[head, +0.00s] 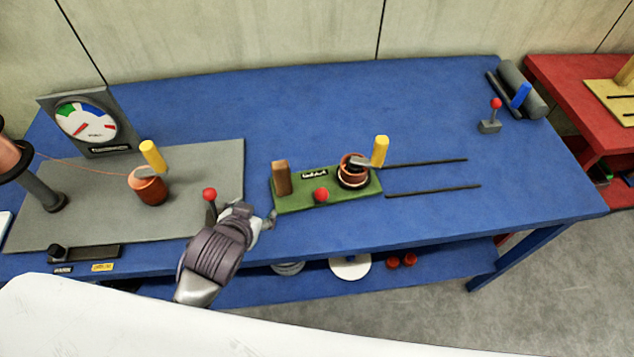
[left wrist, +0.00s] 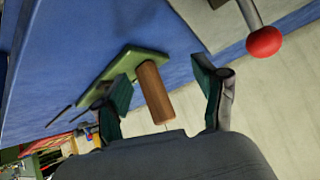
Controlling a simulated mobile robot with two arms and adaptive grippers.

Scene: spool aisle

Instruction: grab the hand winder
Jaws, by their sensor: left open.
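The hand winder, a green board (head: 338,199) with a wooden post handle (head: 282,178), a red knob, a copper-coloured spool (head: 353,172) and a yellow-handled crank (head: 380,151), lies on the blue table. My left gripper (head: 265,216) is at the board's front left, near the wooden post. In the left wrist view, the open fingers of my left gripper (left wrist: 163,92) are on either side of the wooden post (left wrist: 155,92), with visible gaps and nothing held. The green board (left wrist: 133,62) shows beyond them. Contact at the post's hidden lower end cannot be told. My right gripper is not in view.
A grey plate (head: 215,160) with a gauge, a second yellow-handled crank and a red-ball lever (head: 210,197) is left of the winder. The lever's red ball (left wrist: 265,42) is close by. Two dark rods (head: 430,190) lie right of the winder. The table's right middle is clear.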

